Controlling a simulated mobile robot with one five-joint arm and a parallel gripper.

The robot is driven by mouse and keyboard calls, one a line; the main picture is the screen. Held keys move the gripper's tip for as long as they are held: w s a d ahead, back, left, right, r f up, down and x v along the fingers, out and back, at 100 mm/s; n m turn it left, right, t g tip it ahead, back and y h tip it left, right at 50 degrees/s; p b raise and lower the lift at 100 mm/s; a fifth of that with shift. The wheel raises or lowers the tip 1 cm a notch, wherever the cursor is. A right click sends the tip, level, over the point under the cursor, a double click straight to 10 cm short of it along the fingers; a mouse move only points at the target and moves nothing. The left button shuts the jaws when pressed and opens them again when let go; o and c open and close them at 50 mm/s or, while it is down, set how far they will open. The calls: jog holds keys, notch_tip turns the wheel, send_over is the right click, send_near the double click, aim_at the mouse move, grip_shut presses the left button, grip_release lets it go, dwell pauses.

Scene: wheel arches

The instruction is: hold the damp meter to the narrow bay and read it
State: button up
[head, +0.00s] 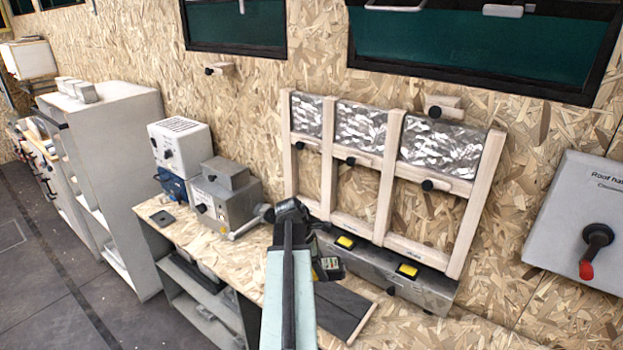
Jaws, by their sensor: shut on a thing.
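A pale wooden frame (392,160) leans on the board wall, with foil panels across the top of three bays. The left bay (308,178) looks the narrowest, the right one the widest. My gripper (291,212) is in front of the frame's lower left corner, seen from behind along my arm. A dark device with yellow parts and a small pale screen, apparently the damp meter (328,267), shows just right of my arm, below the left bay. My gripper is shut, apparently on this meter; the grip itself is hidden. The screen is too small to read.
A metal box with yellow patches (408,270) runs under the frame. Grey machines (225,195) stand on the bench (185,232) at left. Black-ended pegs (436,185) stick out at the bays. A grey panel with a red-tipped handle (590,235) is at right.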

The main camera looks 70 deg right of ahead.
aim_at(310, 162)
jog(key=shift+w+d+n, duration=0.15)
jog(key=shift+d+n, duration=0.05)
jog(key=shift+n, duration=0.3)
jog(key=w+d+r+n+t+h+p, duration=0.1)
jog(key=w+d+r+n+p, duration=0.3)
jog(key=w+r+p, duration=0.6)
jog(key=w+d+r+n+t+h+p, duration=0.15)
jog(key=w+d+r+n+p, duration=0.3)
jog(key=w+r+p, duration=0.5)
jog(key=s+d, duration=0.3)
jog(key=d, duration=0.9)
jog(key=shift+s, duration=0.2)
jog(key=shift+s+d, duration=0.1)
jog(key=shift+d, duration=0.4)
jog(key=shift+a, duration=0.15)
